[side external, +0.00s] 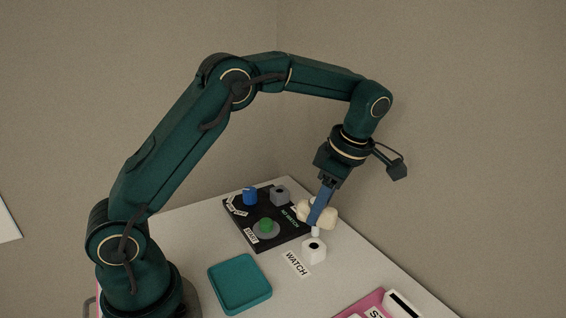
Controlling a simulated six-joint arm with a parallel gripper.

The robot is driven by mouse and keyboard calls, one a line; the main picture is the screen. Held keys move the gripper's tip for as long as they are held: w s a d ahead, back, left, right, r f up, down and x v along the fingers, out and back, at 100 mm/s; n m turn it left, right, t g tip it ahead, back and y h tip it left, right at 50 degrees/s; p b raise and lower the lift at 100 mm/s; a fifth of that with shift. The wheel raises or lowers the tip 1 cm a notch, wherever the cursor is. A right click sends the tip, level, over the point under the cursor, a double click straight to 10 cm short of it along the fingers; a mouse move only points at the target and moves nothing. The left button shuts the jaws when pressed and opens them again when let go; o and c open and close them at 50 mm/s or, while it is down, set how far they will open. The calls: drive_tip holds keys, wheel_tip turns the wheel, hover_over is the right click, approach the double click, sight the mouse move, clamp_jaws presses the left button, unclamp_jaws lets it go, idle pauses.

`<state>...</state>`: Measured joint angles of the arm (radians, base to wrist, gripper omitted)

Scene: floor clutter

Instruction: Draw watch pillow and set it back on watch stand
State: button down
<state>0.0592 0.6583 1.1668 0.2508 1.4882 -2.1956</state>
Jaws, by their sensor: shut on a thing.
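My gripper (322,203) is shut on a cream watch pillow (330,216), a rounded piece that shows on both sides of the blue fingers. The pillow is right over the white watch stand (314,250), at the top of its short post. I cannot tell whether the pillow touches the post or is just above or behind it. A label reading WATCH (296,263) lies on the table to the left of the stand's base.
A black board (244,228) with labels, a blue piece (250,196), a grey block (280,192) and a green knob (266,225) lies behind the stand. A teal tray (240,283) is at front left. A pink item (362,304) is at the front edge.

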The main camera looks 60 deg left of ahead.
sight(318, 229)
drive_tip(key=shift+f, duration=0.65)
drive_tip(key=shift+f, duration=2.05)
idle(0.7)
drive_tip(key=shift+c, duration=2)
unclamp_jaws()
drive_tip(key=shift+v, duration=2.6)
